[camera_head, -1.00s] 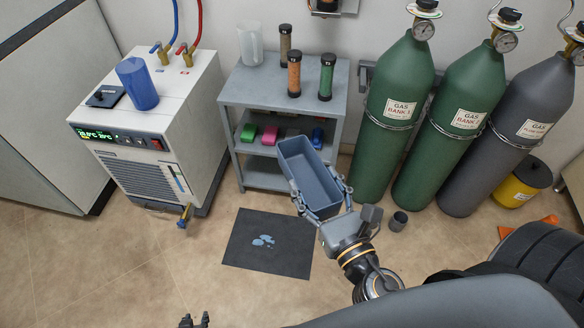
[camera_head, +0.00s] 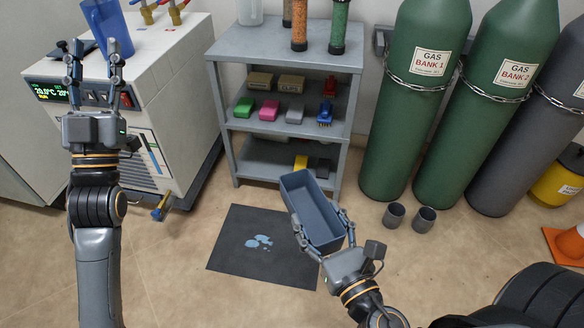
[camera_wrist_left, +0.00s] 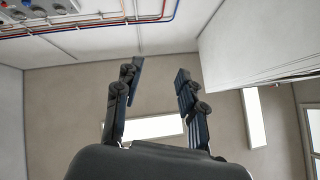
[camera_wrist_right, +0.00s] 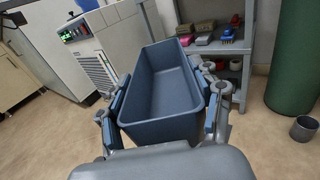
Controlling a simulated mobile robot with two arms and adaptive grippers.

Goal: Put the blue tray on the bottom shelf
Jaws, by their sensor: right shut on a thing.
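The blue tray (camera_head: 314,211) is an empty, open-topped, blue-grey rectangular bin. My right gripper (camera_head: 324,238) is shut on its near end and holds it above the floor in front of the shelf unit. The tray also fills the middle of the right wrist view (camera_wrist_right: 160,95), its far end toward the shelves. My left gripper (camera_head: 92,88) is raised, open and empty, in front of the chiller.
The middle shelf holds several coloured blocks and boxes. A white chiller (camera_head: 165,85) with a blue jug (camera_head: 108,28) stands left, and green gas cylinders (camera_head: 415,100) right. Two grey cups (camera_head: 424,219) stand on the floor. A dark mat (camera_head: 235,250) with a wet patch lies in front.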

